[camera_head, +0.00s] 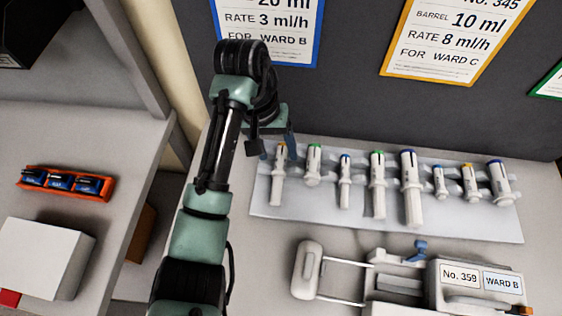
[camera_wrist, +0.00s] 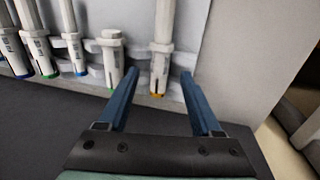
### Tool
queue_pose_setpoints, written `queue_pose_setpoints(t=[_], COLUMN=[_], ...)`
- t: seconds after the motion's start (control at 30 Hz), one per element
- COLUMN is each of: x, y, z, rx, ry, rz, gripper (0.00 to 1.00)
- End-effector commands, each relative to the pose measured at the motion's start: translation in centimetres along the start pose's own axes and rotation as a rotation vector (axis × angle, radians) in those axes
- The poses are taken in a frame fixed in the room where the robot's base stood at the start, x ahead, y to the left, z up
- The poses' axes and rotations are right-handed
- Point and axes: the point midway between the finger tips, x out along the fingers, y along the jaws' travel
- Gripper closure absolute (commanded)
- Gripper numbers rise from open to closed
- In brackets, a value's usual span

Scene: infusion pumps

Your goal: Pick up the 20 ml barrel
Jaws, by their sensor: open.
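Several white syringe barrels with coloured tips lie side by side in clips on a pale tray (camera_head: 290,226). I cannot read volumes on them, so I cannot tell which is the 20 ml one. The leftmost barrel (camera_head: 278,178) has an orange tip; it also shows in the wrist view (camera_wrist: 162,45). My gripper (camera_wrist: 159,73) is open, its blue fingers on either side of that barrel's orange-tip end, with nothing gripped. Contact cannot be told. Beside it are a short green-tipped barrel (camera_head: 314,166), a large dark-blue-tipped barrel (camera_head: 411,190) and others.
An infusion pump (camera_head: 395,283) labelled No. 359, WARD B stands in front of the tray. A blue-bordered poster (camera_head: 290,35) reading 20 ml, WARD B hangs behind, near an orange-bordered 10 ml poster (camera_head: 440,50). A side shelf at left holds an orange tray (camera_head: 104,193) and white box (camera_head: 40,255).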

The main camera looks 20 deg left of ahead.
Motion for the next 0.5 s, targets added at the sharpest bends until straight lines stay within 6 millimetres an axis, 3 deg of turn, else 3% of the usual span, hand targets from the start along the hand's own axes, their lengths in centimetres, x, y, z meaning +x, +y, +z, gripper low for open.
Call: queue_pose_setpoints(t=[0.2, 0.43, 0.5], x=[2.3, 2.5, 2.5], y=[0.0, 0.0, 0.0], z=[0.1, 0.1, 0.1], rx=[-0.002, -0.001, -0.001], ry=[0.000, 0.001, 0.001], rz=[-0.001, -0.001, -0.001], gripper=[0.34, 0.34, 0.43])
